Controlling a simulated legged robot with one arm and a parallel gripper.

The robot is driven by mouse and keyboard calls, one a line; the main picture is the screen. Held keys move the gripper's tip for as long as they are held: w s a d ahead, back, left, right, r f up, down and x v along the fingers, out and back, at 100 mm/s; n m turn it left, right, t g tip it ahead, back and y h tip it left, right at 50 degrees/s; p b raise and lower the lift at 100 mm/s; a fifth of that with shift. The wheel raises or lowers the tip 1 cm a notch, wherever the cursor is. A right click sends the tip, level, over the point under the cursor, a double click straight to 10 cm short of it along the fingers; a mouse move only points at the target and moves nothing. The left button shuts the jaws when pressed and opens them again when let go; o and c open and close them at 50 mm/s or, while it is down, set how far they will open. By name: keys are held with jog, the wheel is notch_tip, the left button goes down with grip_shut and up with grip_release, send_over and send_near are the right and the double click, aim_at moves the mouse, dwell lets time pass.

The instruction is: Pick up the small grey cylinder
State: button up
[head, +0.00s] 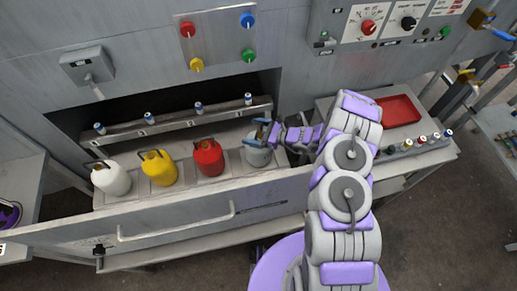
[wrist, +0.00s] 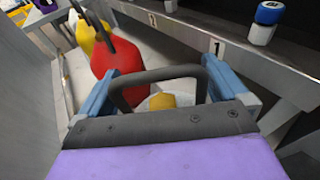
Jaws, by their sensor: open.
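The small grey cylinder (head: 258,157) stands at the right end of a row of cylinders in the conveyor trough, with a dark handle on top. My gripper (head: 259,133) is over its top from the right, its blue fingers apart. In the wrist view my gripper (wrist: 159,68) is open, with one finger on each side of the dark handle (wrist: 155,75). A yellowish patch (wrist: 162,100) shows under the handle. Whether the fingers touch the handle is not clear. Most of the cylinder's body is hidden behind my gripper in the wrist view.
Red (head: 208,158), yellow (head: 158,168) and white (head: 111,179) cylinders stand to the left. A ledge with small blue-topped pegs (head: 198,107) runs behind. The trough's front wall (head: 200,197) is close. A red tray (head: 398,110) lies on the right-hand table.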

jog(key=shift+d+r, duration=0.1)
jog(key=c, duration=1.8)
